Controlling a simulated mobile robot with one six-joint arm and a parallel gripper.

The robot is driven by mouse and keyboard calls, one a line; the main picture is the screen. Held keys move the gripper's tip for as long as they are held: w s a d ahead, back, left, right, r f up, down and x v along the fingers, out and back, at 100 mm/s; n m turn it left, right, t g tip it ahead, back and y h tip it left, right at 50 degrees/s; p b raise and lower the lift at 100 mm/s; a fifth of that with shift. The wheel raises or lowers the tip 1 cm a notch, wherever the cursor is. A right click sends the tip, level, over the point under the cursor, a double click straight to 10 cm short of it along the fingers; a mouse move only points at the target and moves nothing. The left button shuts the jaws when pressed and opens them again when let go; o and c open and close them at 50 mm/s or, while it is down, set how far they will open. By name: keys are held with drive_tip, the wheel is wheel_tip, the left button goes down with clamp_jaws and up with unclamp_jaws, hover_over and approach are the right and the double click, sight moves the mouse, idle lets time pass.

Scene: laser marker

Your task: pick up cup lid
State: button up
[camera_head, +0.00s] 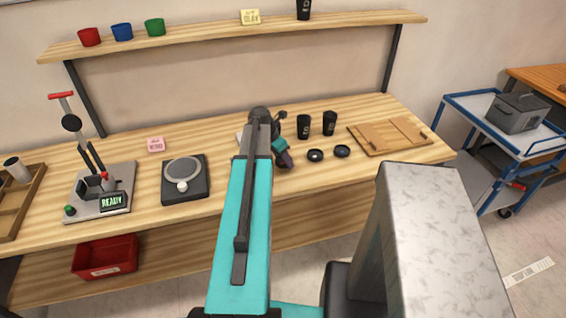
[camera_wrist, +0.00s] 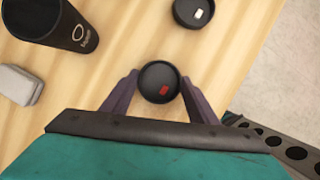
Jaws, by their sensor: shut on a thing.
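In the wrist view, a round black cup lid (camera_wrist: 158,76) with a small red mark sits between the two fingers of my gripper (camera_wrist: 158,79). The gripper is shut on this lid, with a finger at its left and right sides. In the head view my gripper (camera_head: 284,159) is low over the front middle of the workbench, and I cannot make out the held lid there. A second black lid (camera_head: 315,155) lies just right of the gripper; a lid with a white mark (camera_wrist: 193,12) shows in the wrist view. A third lid (camera_head: 342,151) lies further right.
Two black cups (camera_head: 303,127) (camera_head: 329,123) stand behind the lids. A wooden board (camera_head: 390,137) lies to the right. A black scale (camera_head: 185,180) and a press (camera_head: 100,190) stand left. A pale grey object (camera_wrist: 20,85) lies left in the wrist view.

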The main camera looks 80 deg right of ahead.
wheel_tip(320, 180, up, 2)
drive_tip(key=shift+r+b, duration=0.1)
drive_tip(key=shift+b, duration=0.25)
drive_tip(key=shift+s+a+r, duration=0.1)
drive_tip(key=shift+s+a, duration=0.05)
drive_tip(key=shift+a, duration=0.1)
drive_tip(key=s+a+b, duration=0.1)
drive_tip(key=s+a, duration=0.1)
drive_tip(key=a, duration=0.1)
drive_tip(key=s+a+b, duration=0.1)
drive_tip(key=s+a, duration=0.1)
drive_tip(key=a, duration=0.2)
drive_tip(key=s+a+r+b, duration=0.1)
drive_tip(key=s+a, duration=0.2)
drive_tip(key=shift+s+a+r, duration=0.1)
drive_tip(key=shift+a, duration=0.25)
drive_tip(key=shift+s+b, duration=0.1)
drive_tip(key=shift+b, duration=0.6)
drive_tip(key=shift+b, duration=0.35)
drive_tip(key=b, duration=0.4)
drive_tip(key=shift+s+a, duration=0.25)
drive_tip(key=shift+s, duration=0.05)
drive_tip(key=b, duration=0.2)
drive_tip(key=a+b, duration=0.1)
drive_tip(key=b, duration=0.1)
drive_tip(key=shift+s+b, duration=0.25)
drive_tip(key=shift+b, duration=0.15)
drive_tip(key=shift+s+a+r+b, duration=0.15)
drive_tip(key=shift+a+b, duration=0.15)
drive_tip(key=shift+b, duration=0.2)
